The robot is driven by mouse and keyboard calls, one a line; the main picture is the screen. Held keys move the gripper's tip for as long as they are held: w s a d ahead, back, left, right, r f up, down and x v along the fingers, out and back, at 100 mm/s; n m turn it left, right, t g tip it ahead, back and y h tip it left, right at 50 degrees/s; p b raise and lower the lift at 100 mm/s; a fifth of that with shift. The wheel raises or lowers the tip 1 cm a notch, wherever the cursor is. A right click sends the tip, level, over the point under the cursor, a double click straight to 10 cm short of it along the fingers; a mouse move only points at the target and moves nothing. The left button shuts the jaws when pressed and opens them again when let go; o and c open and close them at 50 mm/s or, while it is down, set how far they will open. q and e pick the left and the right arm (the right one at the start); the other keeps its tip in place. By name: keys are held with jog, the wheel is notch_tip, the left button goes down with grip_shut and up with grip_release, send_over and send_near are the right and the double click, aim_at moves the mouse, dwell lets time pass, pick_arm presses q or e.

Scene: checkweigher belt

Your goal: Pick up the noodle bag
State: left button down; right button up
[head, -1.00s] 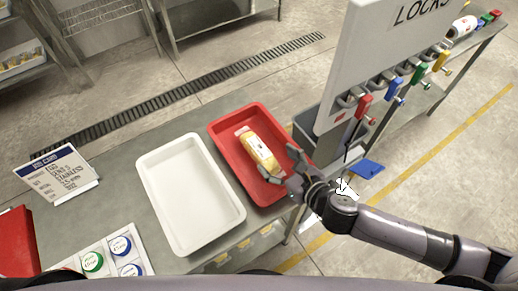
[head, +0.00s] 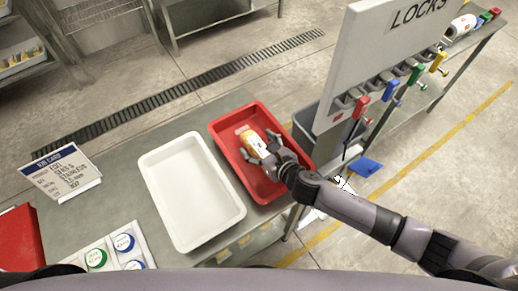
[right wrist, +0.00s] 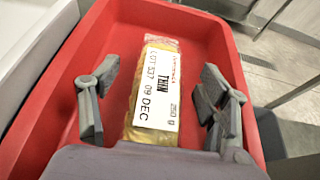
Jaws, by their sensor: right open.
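The noodle bag (head: 254,143) is a yellow pack with a white label, lying in the red tray (head: 219,145). In the right wrist view the bag (right wrist: 156,90) lies lengthwise between the open fingers, its label reading "THIN" and "09 DEC". My right gripper (head: 262,155) is open over the near part of the bag. In the right wrist view the right gripper (right wrist: 160,98) has one finger on each side of the bag, with a gap on both sides. Whether the fingertips reach down to the tray floor is unclear. My left gripper is not in view.
An empty white tray (head: 190,195) stands left of the red tray. A locks board (head: 352,75) with coloured padlocks rises to the right.

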jog(key=c, duration=1.5)
